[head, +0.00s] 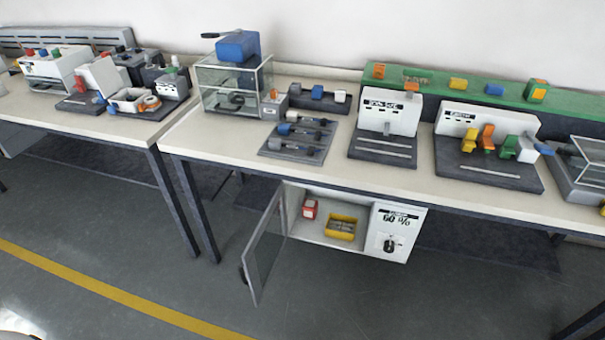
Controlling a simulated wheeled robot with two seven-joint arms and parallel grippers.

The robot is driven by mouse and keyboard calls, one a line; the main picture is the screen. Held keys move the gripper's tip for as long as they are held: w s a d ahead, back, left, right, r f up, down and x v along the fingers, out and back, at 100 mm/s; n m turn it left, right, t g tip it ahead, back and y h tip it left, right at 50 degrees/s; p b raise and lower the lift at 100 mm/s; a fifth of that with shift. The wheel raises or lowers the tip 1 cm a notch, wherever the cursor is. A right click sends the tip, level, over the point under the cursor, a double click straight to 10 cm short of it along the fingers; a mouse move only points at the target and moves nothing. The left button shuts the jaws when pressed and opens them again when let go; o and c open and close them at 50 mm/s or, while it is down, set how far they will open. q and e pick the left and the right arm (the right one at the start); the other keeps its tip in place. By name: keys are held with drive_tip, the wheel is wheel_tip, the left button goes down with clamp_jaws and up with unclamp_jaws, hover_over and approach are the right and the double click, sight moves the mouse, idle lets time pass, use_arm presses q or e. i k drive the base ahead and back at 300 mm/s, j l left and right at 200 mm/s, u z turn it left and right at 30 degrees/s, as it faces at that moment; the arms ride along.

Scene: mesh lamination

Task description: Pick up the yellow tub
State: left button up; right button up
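The yellow tub (341,226) sits inside a white cabinet (318,237) under the front edge of the right-hand table. It looks like a low open box with darker contents that are too small to make out. The cabinet's glass door (264,250) stands open, swung out to the left. A small red and white item (309,208) stands in the cabinet to the left of the tub. Neither of my grippers shows in the head view.
A panel with a dark knob and "60 %" (398,232) is right of the cabinet opening. The table (320,171) above carries a glass case (234,82), tool racks and devices. Another table (92,121) stands at left. The floor (150,240) in front is clear.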

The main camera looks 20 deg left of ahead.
sight(338, 226)
drive_tip(key=k+j, duration=0.1)
drive_tip(key=j, duration=0.3)
drive_tip(key=j+z, duration=0.15)
drive_tip(key=j, duration=0.3)
drive_tip(key=k+j, duration=0.15)
drive_tip(key=j, duration=0.25)
drive_tip(key=k+j+z, duration=0.15)
drive_tip(key=j, duration=0.25)
drive_tip(key=k+j, duration=0.1)
drive_tip(key=j, duration=0.3)
drive_tip(key=k+j+z, duration=0.1)
drive_tip(key=j, duration=0.25)
drive_tip(key=l+u, duration=0.1)
drive_tip(key=u, duration=0.3)
drive_tip(key=i+l+u, duration=0.2)
drive_tip(key=l, duration=0.25)
drive_tip(key=i+l+u, duration=0.15)
drive_tip(key=l, duration=0.3)
drive_tip(key=l+u, duration=0.2)
drive_tip(key=l, duration=0.25)
drive_tip(key=i+l+u, duration=0.2)
drive_tip(key=l, duration=0.3)
drive_tip(key=k, duration=0.05)
